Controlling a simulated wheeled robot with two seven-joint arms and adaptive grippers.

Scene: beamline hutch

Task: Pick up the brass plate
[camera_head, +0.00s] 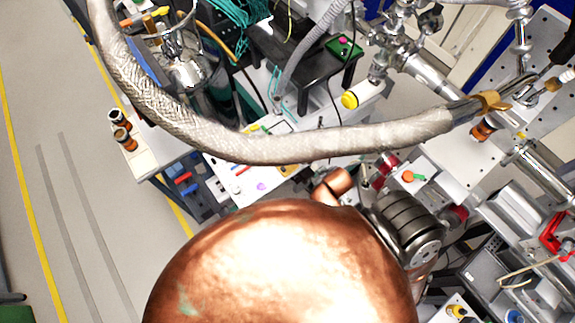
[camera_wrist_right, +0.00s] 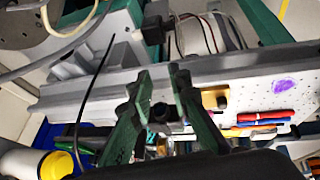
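I cannot clearly make out the brass plate in either view. A small brass-coloured block (camera_wrist_right: 213,99) shows in the right wrist view, just right of my right gripper's fingers; I cannot tell whether it is the plate. My right gripper (camera_wrist_right: 162,76) has two dark green fingers with a gap between the tips and nothing held there. Beyond the tips is a long grey metal rail. My left gripper is not in view. In the head view a large copper dome (camera_head: 285,265) hides much of the lower middle.
A braided hose (camera_head: 300,147) sags across the head view. A white bench with small coloured items (camera_head: 262,178) lies behind it. Pens (camera_wrist_right: 265,117) lie on a perforated white board in the wrist view. Floor at the left (camera_head: 60,90) is clear.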

